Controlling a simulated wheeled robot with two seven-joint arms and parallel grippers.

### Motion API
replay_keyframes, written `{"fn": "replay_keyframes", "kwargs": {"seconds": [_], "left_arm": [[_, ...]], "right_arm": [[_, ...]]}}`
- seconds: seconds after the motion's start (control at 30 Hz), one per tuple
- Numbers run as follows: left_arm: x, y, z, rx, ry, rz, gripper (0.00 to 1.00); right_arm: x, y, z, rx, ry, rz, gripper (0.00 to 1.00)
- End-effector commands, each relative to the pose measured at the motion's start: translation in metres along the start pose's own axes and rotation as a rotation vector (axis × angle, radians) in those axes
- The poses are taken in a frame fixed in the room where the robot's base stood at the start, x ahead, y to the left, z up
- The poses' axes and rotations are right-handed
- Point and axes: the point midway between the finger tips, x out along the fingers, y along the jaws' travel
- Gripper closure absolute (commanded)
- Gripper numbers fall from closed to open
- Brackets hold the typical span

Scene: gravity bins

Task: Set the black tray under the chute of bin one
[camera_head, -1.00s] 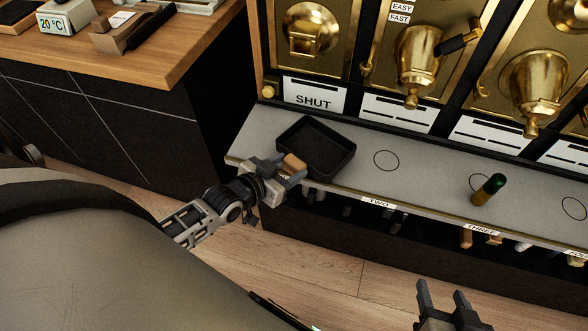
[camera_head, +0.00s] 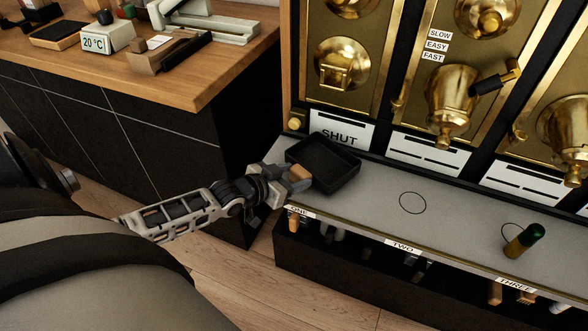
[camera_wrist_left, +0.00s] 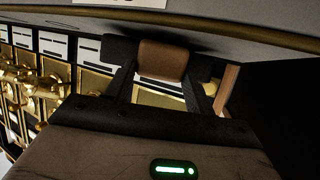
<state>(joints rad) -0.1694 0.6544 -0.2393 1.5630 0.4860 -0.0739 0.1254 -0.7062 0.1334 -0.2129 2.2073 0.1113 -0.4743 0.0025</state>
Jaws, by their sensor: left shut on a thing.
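The black tray (camera_head: 338,181) is a shallow square pan over the left end of the grey shelf, behind the label ONE (camera_head: 298,211). Its back edge covers the bottom of the SHUT card (camera_head: 345,127). I cannot tell whether it rests on the shelf or hovers just above. My left gripper (camera_head: 298,175) is shut on the tray's tan handle, at the tray's near-left side. In the left wrist view the handle (camera_wrist_left: 162,58) sits between the two fingers. Bin one's brass chute (camera_head: 342,72) is above, behind the tray. My right gripper is not in view.
The grey shelf (camera_head: 455,225) is bare right of the tray around a drawn circle, up to a dark green-topped bottle (camera_head: 524,240). A brass spout (camera_head: 450,108) hangs above. A wooden counter (camera_head: 205,85) with a 20 °C display (camera_head: 107,39) stands left.

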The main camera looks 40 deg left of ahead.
Motion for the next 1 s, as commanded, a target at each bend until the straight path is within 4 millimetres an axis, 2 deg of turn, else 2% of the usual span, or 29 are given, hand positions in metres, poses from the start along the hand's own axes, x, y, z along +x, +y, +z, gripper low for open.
{"fn": "replay_keyframes", "kwargs": {"seconds": [0.6,0.63,0.7,1.0], "left_arm": [[0.0017,-0.0001,0.0018,0.001,0.004,-0.001,0.90],[0.0016,-0.0001,0.0016,0.001,0.004,-0.001,0.41],[0.0015,-0.0001,0.0015,0.001,0.004,-0.001,0.21],[0.0013,0.0001,0.0035,0.001,-0.001,-0.001,0.21]], "right_arm": [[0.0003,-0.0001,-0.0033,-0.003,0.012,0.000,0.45],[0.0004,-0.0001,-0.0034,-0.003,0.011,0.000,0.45],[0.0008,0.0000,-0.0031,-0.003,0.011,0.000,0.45],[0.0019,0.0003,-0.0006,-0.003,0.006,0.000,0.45]]}}
